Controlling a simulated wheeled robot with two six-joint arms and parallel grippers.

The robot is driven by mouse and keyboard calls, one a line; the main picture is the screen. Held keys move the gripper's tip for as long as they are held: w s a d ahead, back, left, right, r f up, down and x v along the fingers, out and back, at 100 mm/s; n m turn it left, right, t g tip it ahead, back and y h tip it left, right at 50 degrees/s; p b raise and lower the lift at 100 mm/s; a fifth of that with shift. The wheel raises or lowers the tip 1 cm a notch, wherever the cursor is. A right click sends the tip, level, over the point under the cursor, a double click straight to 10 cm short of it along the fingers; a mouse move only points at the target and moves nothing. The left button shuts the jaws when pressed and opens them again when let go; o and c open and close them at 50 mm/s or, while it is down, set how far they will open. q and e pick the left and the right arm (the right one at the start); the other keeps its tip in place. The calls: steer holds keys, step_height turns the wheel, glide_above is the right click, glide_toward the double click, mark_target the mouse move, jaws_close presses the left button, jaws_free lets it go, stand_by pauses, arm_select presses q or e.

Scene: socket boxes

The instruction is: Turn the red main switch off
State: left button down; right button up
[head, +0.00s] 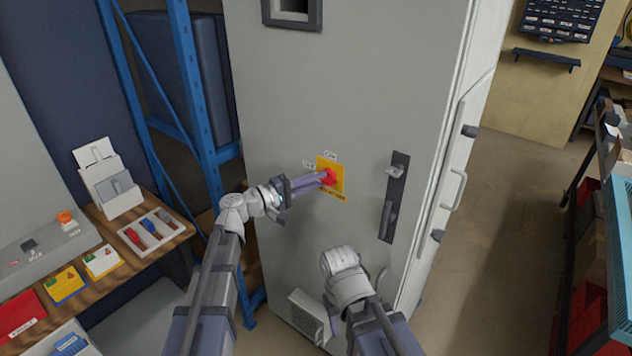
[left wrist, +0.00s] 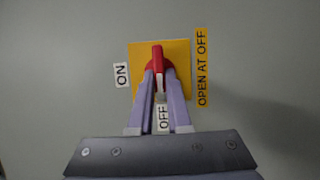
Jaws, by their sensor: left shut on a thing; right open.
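The red main switch (head: 329,177) sits on a yellow plate (head: 337,166) on the front of a tall grey cabinet (head: 290,90). An ON label (head: 330,155) is above the plate and an OFF label (head: 309,163) is at its left. In the left wrist view, the red handle (left wrist: 157,62) is upright, in line with the OFF label (left wrist: 163,117) below it. My left gripper (head: 326,179) is shut on the handle; its fingers (left wrist: 159,85) are on either side. My right gripper (head: 341,261) is low before the cabinet, open, apart from the switch, its fingers largely hidden.
A dark door handle (head: 394,197) is right of the switch. A wooden bench (head: 150,238) with a tray and label cards is at the left, by a blue rack (head: 186,80). Open floor (head: 500,230) lies right of the cabinet, before a shelf unit.

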arm_select(q)
steer(key=c, duration=0.9)
jaws_free()
steer(key=shift+o, duration=0.2)
steer(key=v, duration=0.8)
steer(key=shift+w, duration=0.15)
